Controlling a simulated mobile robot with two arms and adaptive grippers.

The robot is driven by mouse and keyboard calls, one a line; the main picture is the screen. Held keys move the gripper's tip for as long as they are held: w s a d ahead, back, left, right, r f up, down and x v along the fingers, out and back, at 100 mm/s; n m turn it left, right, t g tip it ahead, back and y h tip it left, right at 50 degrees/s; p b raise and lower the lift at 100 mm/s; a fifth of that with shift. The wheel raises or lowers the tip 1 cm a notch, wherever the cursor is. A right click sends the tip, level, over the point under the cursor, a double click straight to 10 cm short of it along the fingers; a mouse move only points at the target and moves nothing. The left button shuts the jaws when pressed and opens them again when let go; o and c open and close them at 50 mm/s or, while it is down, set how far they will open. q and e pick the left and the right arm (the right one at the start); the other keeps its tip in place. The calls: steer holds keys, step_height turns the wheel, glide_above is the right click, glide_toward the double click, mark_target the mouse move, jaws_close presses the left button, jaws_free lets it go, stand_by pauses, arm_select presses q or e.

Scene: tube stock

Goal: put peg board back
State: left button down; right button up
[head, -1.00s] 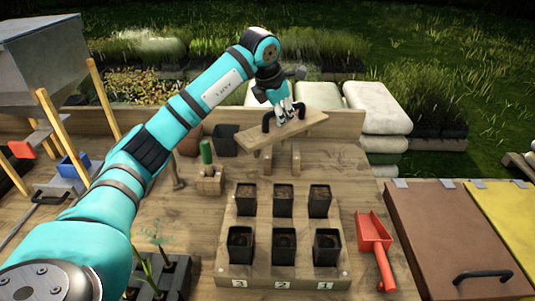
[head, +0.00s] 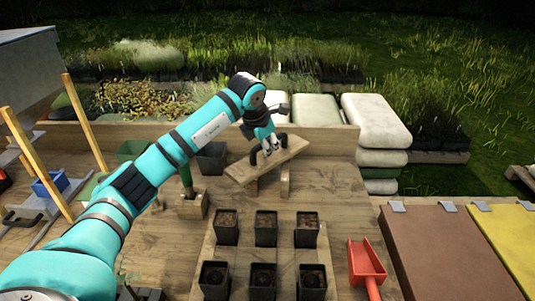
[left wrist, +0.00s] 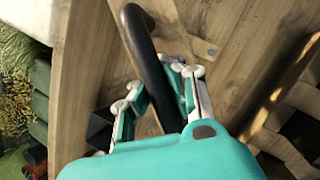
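The peg board (head: 290,154) is a flat wooden board with a black arched handle on top. In the head view it is slanted, its right end farther back, above short wooden posts (head: 285,183). I cannot tell whether it touches them. My left gripper (head: 268,150) is at the handle from above. In the left wrist view the fingers (left wrist: 158,100) are closed around the black handle (left wrist: 148,62), with the wooden board (left wrist: 85,75) below. The board's underside is hidden. My right gripper is not in view.
A wooden tray (head: 207,250) with several black soil pots stands in front. A red scoop (head: 365,268) lies at its right, near a brown lid (head: 440,245). A green-handled tool (head: 186,178) in a wooden block stands left of the board. A back plank (head: 335,140) edges the table.

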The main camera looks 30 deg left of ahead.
mark_target(270, 157)
arm_select(q)
step_height(270, 157, down, 2)
steer(key=shift+f, duration=0.25)
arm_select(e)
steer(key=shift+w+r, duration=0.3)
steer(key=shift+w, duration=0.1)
arm_select(q)
steer(key=shift+f, duration=0.55)
steer(key=c, duration=2)
jaws_free()
steer(key=shift+f+b, duration=0.1)
steer(key=shift+b, duration=0.2)
steer(key=shift+c, duration=0.2)
steer(key=o, duration=0.6)
steer(key=shift+c, duration=0.2)
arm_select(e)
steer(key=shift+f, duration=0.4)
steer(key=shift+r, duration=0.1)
